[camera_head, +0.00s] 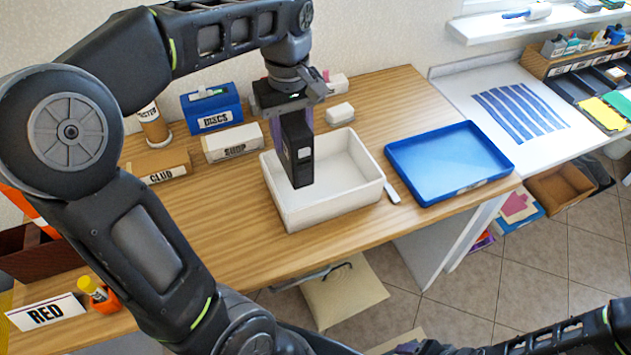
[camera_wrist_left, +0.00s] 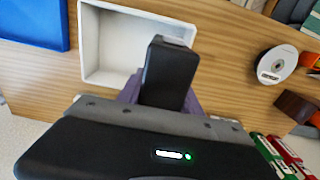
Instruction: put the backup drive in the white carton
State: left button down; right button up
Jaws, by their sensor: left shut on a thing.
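The backup drive (camera_head: 297,150) is a black upright block with a small pale label. My left gripper (camera_head: 290,110) is shut on its upper end and holds it over the left part of the white carton. The drive also shows in the left wrist view (camera_wrist_left: 170,75), between purple finger pads. The white carton (camera_head: 330,212) is an open, shallow box on the wooden table; its visible floor is empty. It also shows in the left wrist view (camera_wrist_left: 88,45). Whether the drive's lower end touches the carton floor I cannot tell. My right gripper's fingers are not visible in the head view.
A blue tray (camera_head: 450,160) stands right of the carton, with a small pale object (camera_head: 392,193) between them. A blue DISCS box (camera_head: 212,108), a white labelled box (camera_head: 233,143) and a CLUB box (camera_head: 160,170) stand left. A white block (camera_head: 340,112) sits behind the carton.

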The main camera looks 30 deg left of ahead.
pick_arm(q)
notch_tip(320, 180, down, 6)
jog(key=shift+r, duration=0.1)
jog(key=shift+f, duration=1.95)
jog(key=shift+f, duration=0.2)
jog(key=c, duration=0.8)
grip_release()
notch_tip(320, 180, up, 12)
jog(key=shift+r, duration=0.25)
